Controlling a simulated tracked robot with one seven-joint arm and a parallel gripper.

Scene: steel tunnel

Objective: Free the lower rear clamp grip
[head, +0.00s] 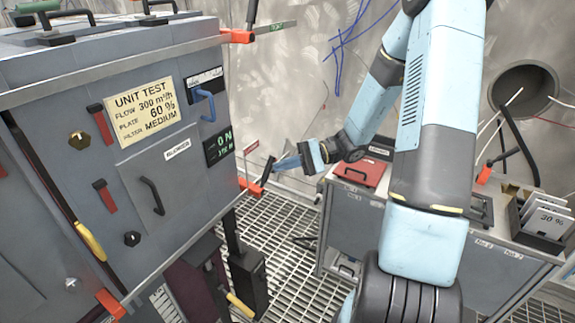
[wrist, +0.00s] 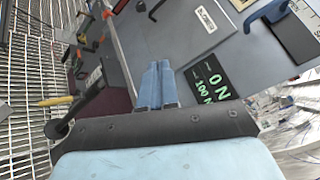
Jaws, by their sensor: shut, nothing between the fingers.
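The lower rear clamp (head: 249,187) is an orange-red bracket at the lower right corner of the grey unit (head: 150,130) in the head view. Its black handle grip (head: 267,171) stands up at a tilt from the bracket. My gripper (head: 281,163) is shut and empty, just right of the grip and very close to it; whether they touch I cannot tell. In the wrist view the shut blue fingers (wrist: 157,84) lie over the unit's panel, beside the green display (wrist: 208,85). A dark bar at left there may be the clamp's handle; I cannot be sure.
Another orange clamp (head: 238,36) is at the unit's upper right corner. A bench (head: 400,215) with a red case (head: 360,172) stands right of my gripper. A black post with a yellow handle (head: 240,305) is below the clamp. Grating floor (head: 285,230) lies between.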

